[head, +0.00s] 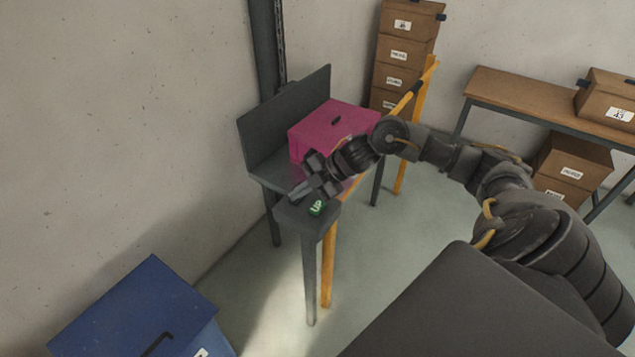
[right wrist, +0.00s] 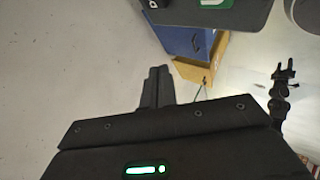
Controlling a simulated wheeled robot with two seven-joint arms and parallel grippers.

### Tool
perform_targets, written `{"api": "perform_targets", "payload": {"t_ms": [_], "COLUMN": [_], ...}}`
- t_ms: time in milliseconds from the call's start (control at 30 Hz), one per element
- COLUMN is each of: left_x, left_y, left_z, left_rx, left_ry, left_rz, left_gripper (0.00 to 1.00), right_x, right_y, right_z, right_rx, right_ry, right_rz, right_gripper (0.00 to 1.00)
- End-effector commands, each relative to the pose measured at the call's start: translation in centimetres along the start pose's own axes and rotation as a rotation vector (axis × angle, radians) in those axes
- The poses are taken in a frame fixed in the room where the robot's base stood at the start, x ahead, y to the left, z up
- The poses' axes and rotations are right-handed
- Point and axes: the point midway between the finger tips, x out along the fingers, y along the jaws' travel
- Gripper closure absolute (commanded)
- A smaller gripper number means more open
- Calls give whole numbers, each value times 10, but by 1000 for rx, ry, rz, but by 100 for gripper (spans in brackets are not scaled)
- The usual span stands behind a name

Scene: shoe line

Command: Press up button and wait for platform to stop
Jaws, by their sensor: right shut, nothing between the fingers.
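The green up button (head: 316,208), marked "UP", sits on the small grey panel (head: 290,215) at the near corner of the lift platform (head: 268,178). A green part of it also shows at the top edge of the right wrist view (right wrist: 215,3). My right gripper (head: 296,193) is shut and empty, just to the left of the button and close above the panel. I cannot tell whether it touches the panel. Its closed fingers also show in the right wrist view (right wrist: 157,88). A magenta box (head: 330,128) rests on the platform, partly hidden by my right arm.
A blue cabinet (head: 135,310) stands at the lower left. Yellow posts (head: 328,265) stand beside the platform. Stacked cardboard boxes (head: 405,50) are behind it, and a wooden table (head: 530,100) with boxes is at the right. The floor between is clear.

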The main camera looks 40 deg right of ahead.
Motion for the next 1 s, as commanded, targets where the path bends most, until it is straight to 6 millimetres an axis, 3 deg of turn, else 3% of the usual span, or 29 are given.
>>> {"api": "perform_targets", "payload": {"t_ms": [33, 100, 300, 767, 1000], "left_x": [0, 0, 0, 2, 17], "left_y": [0, 0, 0, 0, 1], "left_z": [0, 0, 1, 0, 2], "left_rx": [0, 0, 0, 0, 0], "left_ry": [1, 1, -1, 0, 0], "left_rz": [0, 0, 0, 1, 1], "left_gripper": [50, 50, 50, 50, 50], "right_x": [-21, -42, -74, -75, -64], "right_y": [7, 12, 16, 14, 4], "right_z": [10, 17, 24, 25, 33], "right_rx": [-2, 8, 33, 35, 35], "right_ry": [-3, 5, 17, 19, 20], "right_rz": [-30, -63, -106, -108, -108], "right_gripper": [100, 100, 100, 100, 100]}}
